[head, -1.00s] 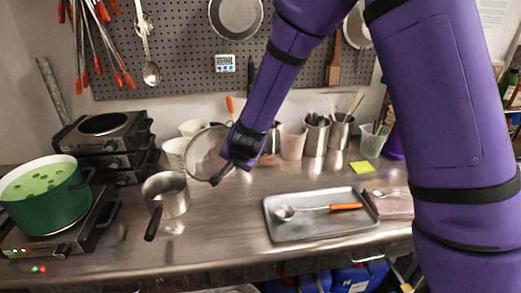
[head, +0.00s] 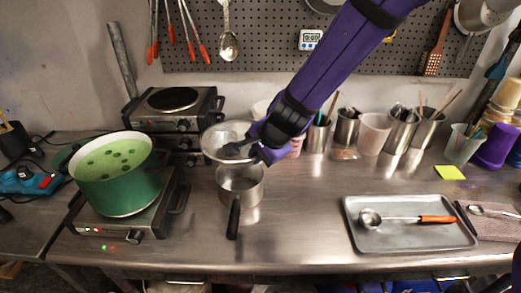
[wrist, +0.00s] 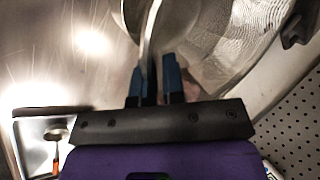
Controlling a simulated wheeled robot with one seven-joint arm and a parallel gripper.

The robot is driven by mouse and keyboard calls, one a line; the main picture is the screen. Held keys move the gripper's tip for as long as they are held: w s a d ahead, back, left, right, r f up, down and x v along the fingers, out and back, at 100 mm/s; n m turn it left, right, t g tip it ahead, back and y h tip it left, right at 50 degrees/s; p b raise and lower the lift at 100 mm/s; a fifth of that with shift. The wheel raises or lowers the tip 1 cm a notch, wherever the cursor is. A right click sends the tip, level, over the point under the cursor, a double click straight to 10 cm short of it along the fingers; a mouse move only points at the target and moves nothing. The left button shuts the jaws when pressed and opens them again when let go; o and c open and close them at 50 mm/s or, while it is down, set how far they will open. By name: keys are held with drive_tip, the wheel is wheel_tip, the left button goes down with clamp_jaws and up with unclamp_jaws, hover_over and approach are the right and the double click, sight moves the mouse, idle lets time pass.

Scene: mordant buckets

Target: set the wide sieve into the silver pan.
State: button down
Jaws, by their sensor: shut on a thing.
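The wide sieve (head: 222,134), a round pale mesh bowl with a metal rim, is held in my gripper (head: 246,149). It hangs just behind and above the silver pan (head: 240,186), slightly left of its centre, and appears tilted. The pan stands on the steel counter with its dark handle toward the front. In the wrist view my gripper (wrist: 155,85) is shut on a thin metal part of the sieve, and the sieve's mesh (wrist: 240,40) spreads to the right. The exact grip point is partly hidden by the fingers.
A green pot (head: 118,180) of green liquid stands on a hot plate at left, with stacked burners (head: 175,105) behind. Utensil cups (head: 348,125) line the back. A grey tray (head: 390,240) with an orange-handled ladle (head: 405,219) lies right. Counter between pan and tray is clear.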

wheel_tip(320, 180, down, 8)
drive_tip(key=shift+r, duration=0.25)
idle(0.6)
drive_tip(key=shift+f, duration=0.4)
idle(1.3)
drive_tip(key=c, duration=1.1)
unclamp_jaws()
drive_tip(key=shift+v, duration=5.45)
drive_tip(key=shift+d+f, duration=0.1)
